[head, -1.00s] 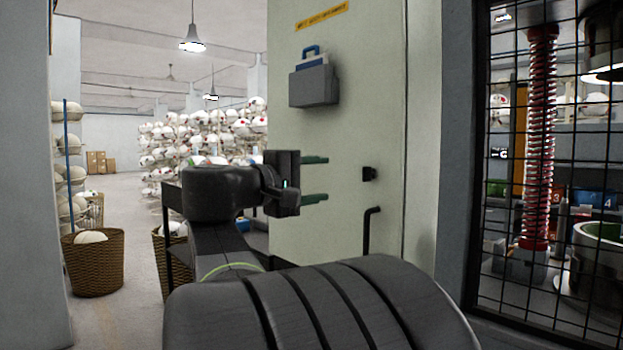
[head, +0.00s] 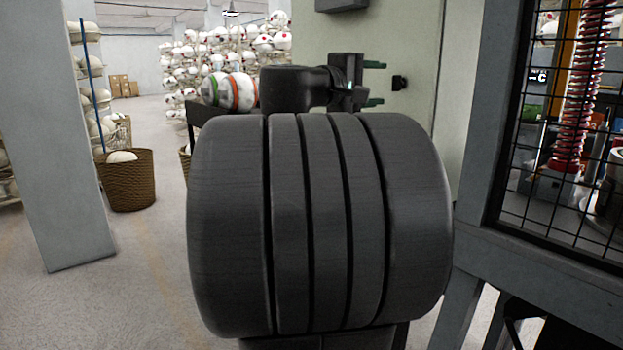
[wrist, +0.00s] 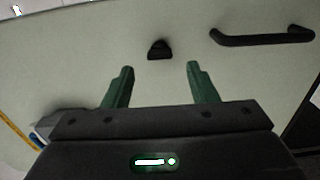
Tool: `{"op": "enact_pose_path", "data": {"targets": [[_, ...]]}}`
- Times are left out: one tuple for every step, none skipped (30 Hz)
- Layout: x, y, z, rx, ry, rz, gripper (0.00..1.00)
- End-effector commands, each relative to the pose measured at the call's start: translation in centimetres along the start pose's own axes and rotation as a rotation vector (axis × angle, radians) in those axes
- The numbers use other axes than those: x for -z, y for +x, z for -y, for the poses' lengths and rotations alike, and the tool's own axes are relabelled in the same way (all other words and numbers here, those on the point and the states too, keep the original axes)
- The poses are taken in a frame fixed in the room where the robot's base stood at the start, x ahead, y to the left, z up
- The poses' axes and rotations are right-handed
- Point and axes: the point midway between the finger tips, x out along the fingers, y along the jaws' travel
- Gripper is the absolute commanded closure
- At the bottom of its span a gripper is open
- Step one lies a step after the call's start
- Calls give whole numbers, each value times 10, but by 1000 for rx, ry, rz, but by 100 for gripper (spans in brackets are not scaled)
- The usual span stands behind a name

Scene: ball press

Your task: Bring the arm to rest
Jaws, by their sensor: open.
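My gripper (head: 375,83) is in the upper middle of the head view, in front of a pale green panel. Its two green fingers point right, apart and with nothing between them. In the wrist view my gripper (wrist: 159,85) is open and empty. The pale green panel (wrist: 90,60) fills the background there. My own dark arm links cover the middle of the head view and hide what is behind them.
The panel bears a small black knob (wrist: 159,49) and a black handle (wrist: 262,37). A black mesh guard (head: 560,215) stands at right. Balls (head: 230,92) lie left of my arm. A wicker basket (head: 130,182) stands by a grey pillar (head: 62,150). Floor is open between.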

Motion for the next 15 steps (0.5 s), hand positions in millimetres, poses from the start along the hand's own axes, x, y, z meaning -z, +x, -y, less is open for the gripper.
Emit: {"op": "enact_pose_path", "data": {"targets": [[-1,10,1,0,0,5,47],[-1,15,1,0,0,4,47],[-1,21,1,1,-1,4,47],[-1,26,1,1,-1,4,47],[-1,30,1,1,-1,3,47],[-1,35,0,0,-1,3,47],[-1,39,0,0,-1,3,47],[-1,42,0,1,-1,2,47],[-1,46,0,0,-1,2,47],[-1,49,0,0,-1,2,47],[-1,50,0,0,-1,2,47],[-1,53,0,-1,0,1,47],[-1,54,0,-1,0,1,47],[-1,55,0,-1,-1,0,47],[0,56,0,-1,-1,0,47]]}}
